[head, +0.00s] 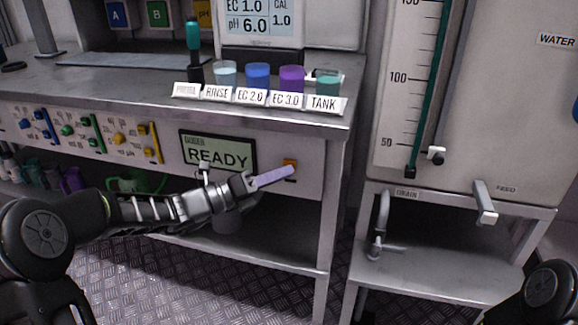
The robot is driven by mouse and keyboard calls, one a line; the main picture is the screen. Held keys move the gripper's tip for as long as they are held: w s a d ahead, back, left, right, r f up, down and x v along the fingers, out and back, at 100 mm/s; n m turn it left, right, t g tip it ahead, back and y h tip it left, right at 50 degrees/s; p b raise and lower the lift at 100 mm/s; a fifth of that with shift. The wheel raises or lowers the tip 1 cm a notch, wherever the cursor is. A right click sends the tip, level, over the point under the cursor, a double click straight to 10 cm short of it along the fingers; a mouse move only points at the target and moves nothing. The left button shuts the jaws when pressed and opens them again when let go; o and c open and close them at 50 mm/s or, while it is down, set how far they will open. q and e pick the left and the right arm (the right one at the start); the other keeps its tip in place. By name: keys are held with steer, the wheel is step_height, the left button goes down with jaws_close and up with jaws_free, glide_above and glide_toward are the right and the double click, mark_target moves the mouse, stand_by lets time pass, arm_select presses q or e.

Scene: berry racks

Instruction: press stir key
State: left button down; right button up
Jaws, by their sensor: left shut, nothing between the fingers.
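A small orange key (290,163) sits on the bench's front panel, to the right of the doser display (218,152) that reads READY. No label on the key can be read, so I cannot tell whether it is the stir key. My left gripper (290,171) is shut and empty, its pale fingers pointing right. The fingertips overlap the key's lower edge in the head view and hide part of it. I cannot tell whether they touch it. My right gripper is not in view.
Labelled cups, such as the tank cup (327,82), stand along the bench's front edge. Coloured knob panels (80,131) line the front at left. A water tank (500,100) with a tap (484,203) stands at right. The lower shelf (270,252) is mostly clear.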

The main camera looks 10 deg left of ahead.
arm_select(q)
steer(key=shift+w, duration=0.25)
stand_by(0.6)
steer(key=shift+s+p, duration=0.6)
steer(key=shift+s, duration=0.25)
steer(key=s+p, duration=0.2)
steer(key=s, duration=0.3)
steer(key=shift+a, duration=0.2)
stand_by(0.4)
